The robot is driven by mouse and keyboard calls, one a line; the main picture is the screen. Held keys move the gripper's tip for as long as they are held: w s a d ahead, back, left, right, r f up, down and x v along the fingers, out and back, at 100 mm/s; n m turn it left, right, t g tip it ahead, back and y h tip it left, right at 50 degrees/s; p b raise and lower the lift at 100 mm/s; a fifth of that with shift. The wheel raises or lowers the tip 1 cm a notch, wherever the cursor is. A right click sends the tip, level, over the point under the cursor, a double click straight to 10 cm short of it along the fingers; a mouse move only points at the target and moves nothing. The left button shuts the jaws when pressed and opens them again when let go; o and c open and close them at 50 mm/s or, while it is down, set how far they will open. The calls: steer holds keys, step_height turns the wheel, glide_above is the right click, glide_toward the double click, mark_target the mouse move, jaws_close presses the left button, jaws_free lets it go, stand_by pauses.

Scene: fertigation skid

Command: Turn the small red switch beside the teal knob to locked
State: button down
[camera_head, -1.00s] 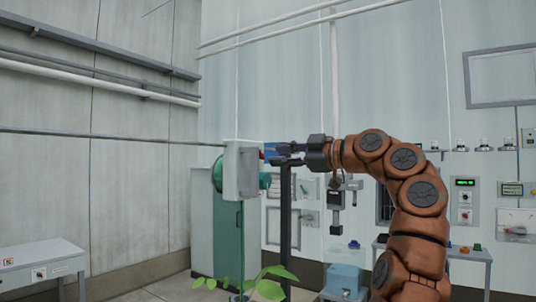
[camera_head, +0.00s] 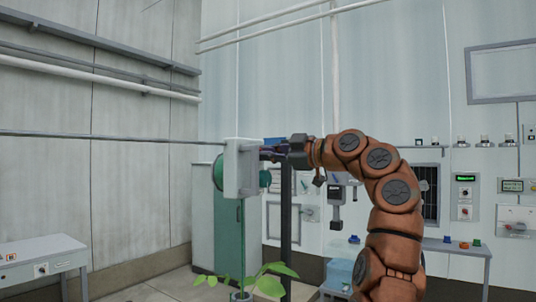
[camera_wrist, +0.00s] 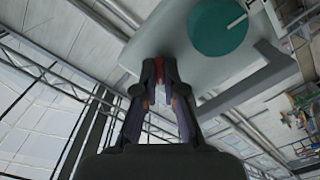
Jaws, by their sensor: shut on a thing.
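A light grey box (camera_head: 240,170) on a post holds the controls. Its teal knob (camera_head: 265,178) sticks out on the right side, and it shows in the wrist view (camera_wrist: 218,27) as a large teal disc with a pale mark. My gripper (camera_head: 266,152) is at that side, just above the knob. In the wrist view my gripper (camera_wrist: 160,68) has its fingers closed in at the box face, beside the knob, shut on the small red switch. The switch is mostly hidden by the fingertips, so I cannot tell its angle.
A dark post (camera_head: 286,215) stands just right of the box, below my gripper. A green-leaved plant (camera_head: 270,288) is below. A teal cabinet (camera_head: 228,238) stands behind. A white table (camera_head: 38,262) is at the left, and a bench (camera_head: 455,250) at the right.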

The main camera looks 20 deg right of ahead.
steer(key=shift+m, duration=0.3)
steer(key=shift+m+p, duration=2.7)
steer(key=shift+m, duration=6)
steer(key=c, duration=1.3)
jaws_free()
steer(key=shift+o, duration=0.2)
steer(key=shift+s, duration=0.1)
